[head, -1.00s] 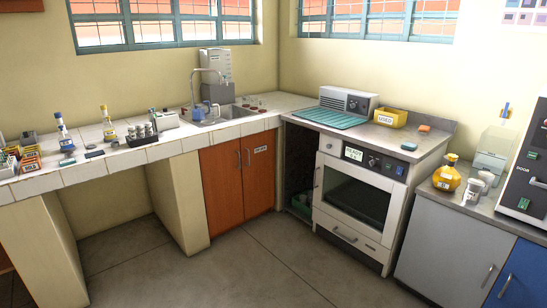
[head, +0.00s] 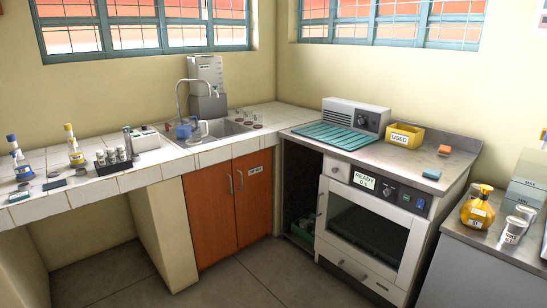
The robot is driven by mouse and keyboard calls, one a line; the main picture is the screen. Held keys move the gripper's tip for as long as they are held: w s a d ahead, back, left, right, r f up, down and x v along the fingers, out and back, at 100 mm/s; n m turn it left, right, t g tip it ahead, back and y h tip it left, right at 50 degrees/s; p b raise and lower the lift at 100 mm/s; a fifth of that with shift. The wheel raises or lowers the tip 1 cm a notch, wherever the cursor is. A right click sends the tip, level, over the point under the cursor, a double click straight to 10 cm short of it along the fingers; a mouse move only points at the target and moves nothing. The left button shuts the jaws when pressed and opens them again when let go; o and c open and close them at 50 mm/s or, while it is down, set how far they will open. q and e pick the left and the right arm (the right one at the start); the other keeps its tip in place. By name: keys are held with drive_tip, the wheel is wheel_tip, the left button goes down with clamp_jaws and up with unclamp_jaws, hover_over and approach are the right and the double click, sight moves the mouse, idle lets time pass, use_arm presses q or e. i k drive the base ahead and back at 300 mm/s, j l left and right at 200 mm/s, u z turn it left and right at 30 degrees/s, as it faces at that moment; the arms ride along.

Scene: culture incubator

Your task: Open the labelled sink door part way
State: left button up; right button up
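Two orange-brown sink doors stand shut under the tiled counter in the head view. The right sink door (head: 252,205) carries a small white label (head: 255,170) near its top right; the print is too small to read. The left sink door (head: 207,212) has no label. Each door has a vertical metal handle near the middle seam: the left door's handle (head: 230,184) and the labelled door's handle (head: 240,181). The sink (head: 222,128) with its tap is above them. Neither of my grippers is in view.
The incubator (head: 365,220) with its "READY" sign stands right of the sink doors, past a dark open gap (head: 301,190). Grey floor (head: 236,280) before the doors is clear. A grey cabinet (head: 470,275) stands at the right. Bottles and a tube rack (head: 114,158) are on the counter.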

sight(251, 173)
drive_tip(key=i, duration=2.4)
drive_tip(key=i+z, duration=0.1)
drive_tip(key=i, duration=0.4)
drive_tip(key=i+j+z, duration=0.1)
drive_tip(key=i, duration=0.4)
